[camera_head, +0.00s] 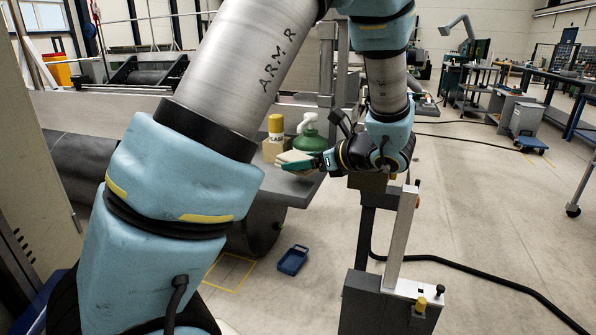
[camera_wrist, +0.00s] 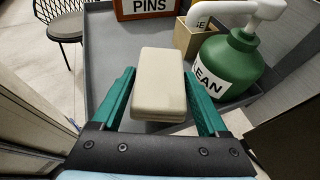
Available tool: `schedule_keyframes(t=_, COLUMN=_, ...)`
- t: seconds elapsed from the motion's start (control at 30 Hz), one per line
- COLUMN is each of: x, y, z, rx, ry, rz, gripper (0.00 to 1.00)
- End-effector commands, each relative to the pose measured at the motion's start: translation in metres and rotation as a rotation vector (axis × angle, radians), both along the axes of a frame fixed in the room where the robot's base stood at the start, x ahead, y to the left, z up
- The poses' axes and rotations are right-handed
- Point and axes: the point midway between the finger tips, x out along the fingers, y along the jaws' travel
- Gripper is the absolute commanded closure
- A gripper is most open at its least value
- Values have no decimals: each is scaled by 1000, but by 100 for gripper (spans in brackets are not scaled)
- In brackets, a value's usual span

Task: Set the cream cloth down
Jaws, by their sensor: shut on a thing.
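The cream cloth (camera_wrist: 159,84) is a folded, block-shaped pad between the two green fingers of my gripper (camera_wrist: 158,100) in the wrist view. My gripper is shut on it, and the fingers lie along its left and right sides. In the head view the cloth (camera_head: 294,158) shows as a pale edge at the tip of my gripper (camera_head: 312,163), over the grey bench top (camera_head: 285,186). I cannot tell whether the cloth touches the surface. My forearm hides part of the bench in the head view.
A green pump bottle (camera_wrist: 227,66) stands right of the cloth, beside a tan box (camera_wrist: 196,40). A box labelled PINS (camera_wrist: 148,8) stands at the back. The grey surface left of the cloth (camera_wrist: 105,50) is clear. A blue tray (camera_head: 293,260) lies on the floor.

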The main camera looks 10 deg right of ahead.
Motion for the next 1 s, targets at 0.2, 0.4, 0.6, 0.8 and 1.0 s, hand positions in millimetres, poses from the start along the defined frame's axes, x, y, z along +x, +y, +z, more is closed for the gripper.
schedule_keyframes(t=0.2, x=10, y=10, z=-19, rx=7, ry=4, rz=0, gripper=77)
schedule_keyframes(t=0.4, x=10, y=10, z=-35, rx=2, ry=0, rz=1, gripper=77)
schedule_keyframes(t=0.6, x=10, y=9, z=-35, rx=1, ry=0, rz=2, gripper=77)
schedule_keyframes(t=0.8, x=10, y=9, z=-38, rx=0, ry=-1, rz=1, gripper=19)
schedule_keyframes(t=1.0, x=10, y=9, z=-38, rx=1, ry=-1, rz=1, gripper=0)
